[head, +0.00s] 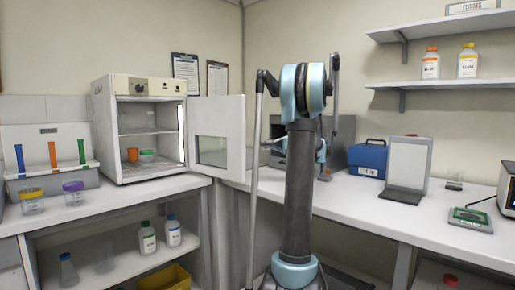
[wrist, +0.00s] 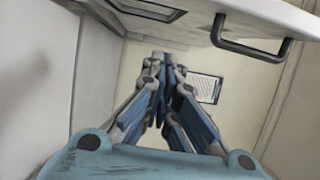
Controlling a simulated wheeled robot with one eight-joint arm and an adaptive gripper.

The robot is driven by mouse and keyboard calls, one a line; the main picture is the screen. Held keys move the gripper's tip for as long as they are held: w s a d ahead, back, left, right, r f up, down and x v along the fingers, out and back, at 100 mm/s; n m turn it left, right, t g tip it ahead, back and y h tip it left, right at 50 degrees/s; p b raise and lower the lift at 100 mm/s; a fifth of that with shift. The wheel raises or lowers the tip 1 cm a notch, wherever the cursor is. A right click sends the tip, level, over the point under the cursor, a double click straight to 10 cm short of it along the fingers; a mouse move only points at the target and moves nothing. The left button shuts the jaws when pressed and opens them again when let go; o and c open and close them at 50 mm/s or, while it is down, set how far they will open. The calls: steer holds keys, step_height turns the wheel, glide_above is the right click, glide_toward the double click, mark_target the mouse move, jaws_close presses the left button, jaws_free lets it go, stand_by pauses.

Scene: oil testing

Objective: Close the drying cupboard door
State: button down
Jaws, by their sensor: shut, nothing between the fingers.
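The drying cupboard (head: 105,130) stands on the left bench, its front open. Its white door (head: 230,118), with a small window, is swung wide out to the right, its inner face toward the head camera. An orange container and a green-topped one sit inside. In the wrist view, a white panel with a dark bar handle (wrist: 250,48), which looks like the door's outer side, crosses the top right. My gripper (wrist: 165,72) is shut and empty below and left of the handle, apart from it in the picture. I cannot make out my gripper in the head view.
A clipboard (wrist: 206,88) hangs on the wall beyond my fingers. Left of the cupboard is a rack of coloured tubes (head: 52,155), with two lidded jars (head: 73,192) in front. A blue box (head: 367,158) and a grey-white stand (head: 407,165) are on the right bench.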

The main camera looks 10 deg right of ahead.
mark_target(244, 144)
steer(key=shift+w+a, duration=0.3)
steer(key=shift+a, duration=1.4)
steer(key=shift+w+a, duration=0.35)
steer(key=shift+a, duration=1.4)
steer(key=shift+w+a, duration=0.3)
steer(key=shift+a, duration=1.4)
steer(key=shift+s, duration=0.1)
